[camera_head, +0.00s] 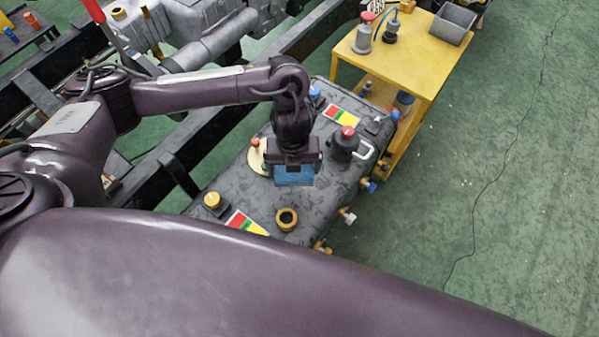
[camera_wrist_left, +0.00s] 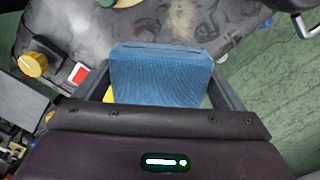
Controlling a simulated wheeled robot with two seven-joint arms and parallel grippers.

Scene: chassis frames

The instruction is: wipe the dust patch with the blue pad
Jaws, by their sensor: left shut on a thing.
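The blue pad (camera_head: 294,176) is held in my left gripper (camera_head: 293,165), just over or on the dark tank top (camera_head: 235,185). I cannot tell whether it touches. In the left wrist view the pad (camera_wrist_left: 161,75) sits between the dark fingers of my left gripper (camera_wrist_left: 165,98), with its ribbed face showing. A paler, smudged area (camera_wrist_left: 165,25) of the tank top shows beyond the pad there; it may be the dust patch, but its edges are unclear. The pad and gripper hide part of the surface. My right gripper is not in view.
A cream disc (camera_head: 257,159) lies beside the gripper. A yellow cart (camera_head: 420,60) stands behind; green floor is open at right.

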